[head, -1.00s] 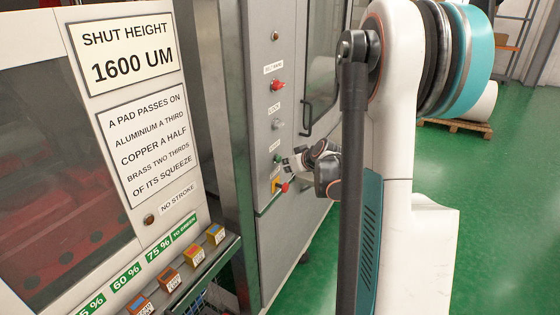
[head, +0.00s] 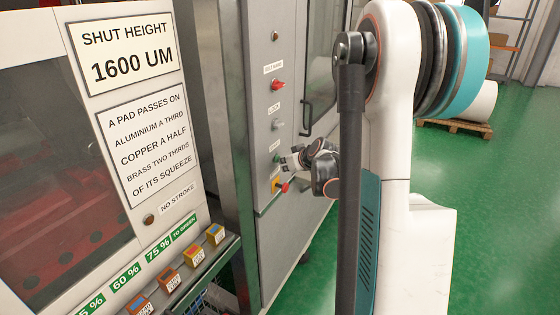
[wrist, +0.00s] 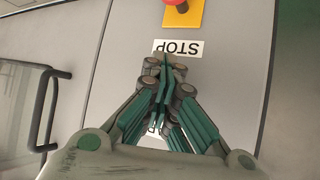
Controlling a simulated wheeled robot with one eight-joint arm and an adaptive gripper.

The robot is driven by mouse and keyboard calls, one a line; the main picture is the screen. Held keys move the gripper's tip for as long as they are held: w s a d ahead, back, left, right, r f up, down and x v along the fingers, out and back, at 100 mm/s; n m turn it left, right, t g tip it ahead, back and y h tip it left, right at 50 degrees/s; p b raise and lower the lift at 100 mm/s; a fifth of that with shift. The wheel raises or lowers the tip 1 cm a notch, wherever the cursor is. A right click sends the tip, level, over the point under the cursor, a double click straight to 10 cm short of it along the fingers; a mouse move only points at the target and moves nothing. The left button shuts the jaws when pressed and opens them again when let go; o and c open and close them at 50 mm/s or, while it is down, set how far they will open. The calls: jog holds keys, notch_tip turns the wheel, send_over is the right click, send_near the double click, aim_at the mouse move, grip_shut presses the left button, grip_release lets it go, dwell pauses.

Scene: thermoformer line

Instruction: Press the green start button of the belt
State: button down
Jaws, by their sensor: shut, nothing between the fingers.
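The belt's control panel (head: 262,118) is grey and upright, with small white labels. The green start button (head: 276,158) shows as a small dark green spot between two labels, right at my gripper's tip. My gripper (head: 286,161) is shut and points at the panel at that height; whether it touches the button I cannot tell. In the wrist view my gripper (wrist: 166,68) has its fingers together, over the panel just beyond the upside-down STOP label (wrist: 178,47). The fingers hide the green button there, and a second label is partly covered.
A red stop button (head: 284,187) on a yellow plate (wrist: 183,12) sits just below the start button. A red knob (head: 278,85) and a dark door handle (head: 306,118) are higher up.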

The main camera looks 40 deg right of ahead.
jog(key=shift+s, duration=0.15)
jog(key=shift+s+d, duration=0.35)
jog(key=shift+s, duration=0.35)
jog(key=s, duration=0.1)
jog(key=s+d, duration=0.1)
jog(key=s, duration=0.1)
jog(key=s+d, duration=0.1)
jog(key=shift+s+b, duration=0.3)
jog(key=shift+b, duration=0.05)
jog(key=shift+a, duration=0.1)
dwell(0.8)
